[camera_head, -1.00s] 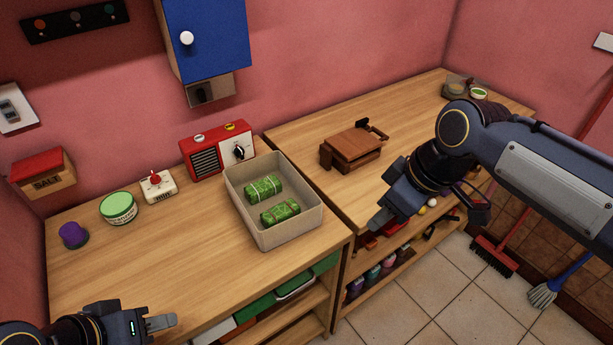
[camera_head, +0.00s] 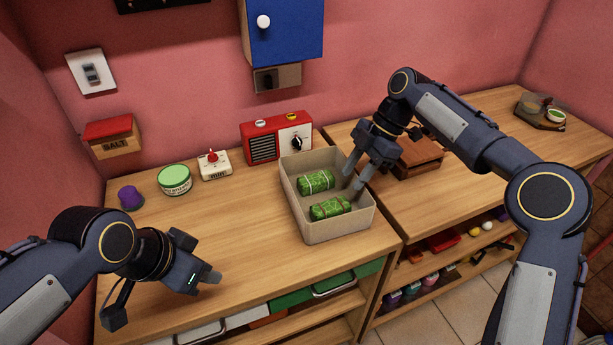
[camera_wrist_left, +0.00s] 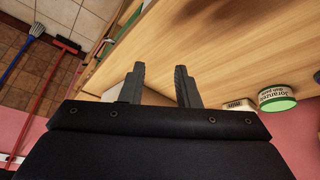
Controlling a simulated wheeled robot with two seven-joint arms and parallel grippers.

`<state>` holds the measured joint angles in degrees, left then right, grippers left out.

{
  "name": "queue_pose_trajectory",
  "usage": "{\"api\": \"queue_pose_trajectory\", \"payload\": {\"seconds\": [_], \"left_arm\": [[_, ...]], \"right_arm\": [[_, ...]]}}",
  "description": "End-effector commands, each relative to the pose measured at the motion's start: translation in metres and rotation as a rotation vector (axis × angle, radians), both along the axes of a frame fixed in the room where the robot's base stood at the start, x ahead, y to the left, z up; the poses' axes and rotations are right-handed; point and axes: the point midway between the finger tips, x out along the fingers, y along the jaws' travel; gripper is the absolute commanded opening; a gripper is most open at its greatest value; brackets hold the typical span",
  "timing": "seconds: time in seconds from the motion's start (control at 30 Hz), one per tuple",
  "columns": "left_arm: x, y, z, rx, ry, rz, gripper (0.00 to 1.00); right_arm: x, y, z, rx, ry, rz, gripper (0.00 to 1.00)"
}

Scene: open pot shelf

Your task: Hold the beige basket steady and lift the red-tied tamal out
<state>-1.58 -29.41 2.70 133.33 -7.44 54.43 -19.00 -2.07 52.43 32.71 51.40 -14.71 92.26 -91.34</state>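The beige basket (camera_head: 336,229) stands on the wooden counter, its inside open to view. Two green wrapped tamales lie in it: a back one (camera_head: 316,181) and a front one (camera_head: 331,207). The back one shows pale ties; the front one's tie colour is too small to tell. My right gripper (camera_head: 352,188) is open, fingers pointing down at the basket's right side, close to the wall and the front tamal; contact cannot be told. My left gripper (camera_head: 210,277) is over the counter left of the basket, apart from it. The left wrist view shows its fingers (camera_wrist_left: 160,85) spread and empty.
A red radio (camera_head: 277,138) stands behind the basket. A timer (camera_head: 214,165), a green-lidded tub (camera_head: 174,180) and a purple-topped item (camera_head: 131,198) line the back left. A brown wooden object (camera_head: 418,161) is right of the basket. The counter's front left is clear.

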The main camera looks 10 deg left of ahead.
Motion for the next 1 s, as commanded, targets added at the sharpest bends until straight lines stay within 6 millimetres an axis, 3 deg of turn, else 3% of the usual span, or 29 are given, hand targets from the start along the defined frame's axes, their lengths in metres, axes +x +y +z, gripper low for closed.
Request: {"api": "queue_pose_trajectory", "payload": {"seconds": [0.27,0.4,0.6,0.8,1.0], "left_arm": [[0.094,-0.015,0.016,0.479,-0.035,-0.840,0.29],[0.144,-0.038,0.016,0.686,-0.045,-1.266,0.29],[0.202,-0.081,0.007,0.911,-0.049,-1.783,0.29],[0.232,-0.109,-0.002,1.025,-0.041,-2.067,0.29],[0.241,-0.113,-0.014,1.051,-0.034,-2.137,0.29]], "right_arm": [[0.000,0.000,0.000,0.000,0.000,-0.002,0.36],[0.000,0.000,0.000,0.000,0.000,-0.002,0.36],[0.000,0.000,0.000,0.000,0.000,-0.002,0.36],[0.000,0.000,0.000,0.000,0.000,-0.003,0.36],[0.000,0.000,0.000,0.000,0.000,-0.003,0.36]]}}
